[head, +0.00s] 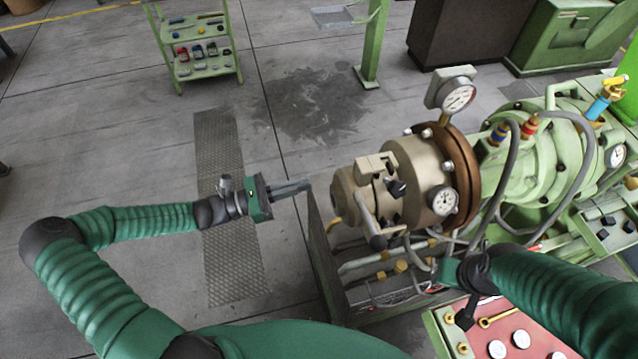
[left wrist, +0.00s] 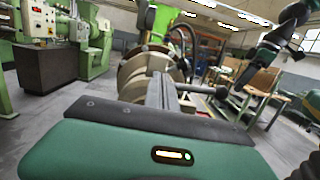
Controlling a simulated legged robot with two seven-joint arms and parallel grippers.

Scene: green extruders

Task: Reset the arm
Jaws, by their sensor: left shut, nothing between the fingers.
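My left arm (head: 140,226) comes in from the left, bent at the elbow. Its gripper (head: 306,185) points right, its fingers together and empty, close to the beige end of the extruder (head: 418,165). In the picture the tips end just short of the machine; I cannot tell whether they touch. In the left wrist view the fingers (left wrist: 162,90) stand side by side before the round beige body (left wrist: 142,66). My right arm (head: 565,290) comes in from the right, and its dark gripper (head: 466,316) hangs over the red panel; its fingers are too unclear to judge.
A pressure gauge (head: 458,97) stands on top of the extruder, with grey hoses (head: 508,165) behind. Pipes (head: 375,262) run below it. A red panel (head: 512,335) with tools and round parts is at lower right. A green cart (head: 195,45) stands far back. The floor at left is clear.

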